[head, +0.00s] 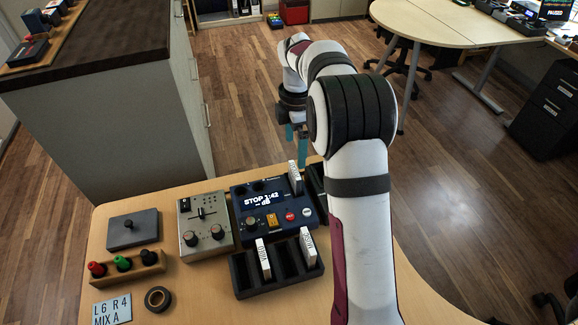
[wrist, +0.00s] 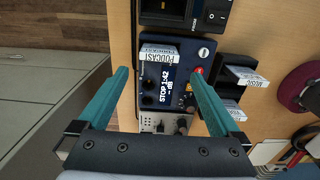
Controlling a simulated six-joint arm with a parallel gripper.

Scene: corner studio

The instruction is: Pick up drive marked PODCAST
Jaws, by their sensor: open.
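The drive marked PODCAST (wrist: 158,56) is a white block standing in the dark blue recorder (wrist: 176,122), whose screen reads STOP 1:42. In the head view, a white drive (head: 295,178) stands upright at the back of this recorder (head: 271,226). My gripper (wrist: 158,72) is open and empty, its teal fingers on either side of the PODCAST drive in the wrist picture, with gaps between. In the head view, my gripper (head: 296,140) hangs above and behind the recorder, partly hidden by my arm.
A black dock (head: 283,284) holds two white drives; one reads MUSIC (wrist: 247,76). A grey mixer (head: 203,212) stands left of the recorder. A grey box (head: 132,229), a wooden rack (head: 124,267) and a tape roll (head: 158,298) lie farther left.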

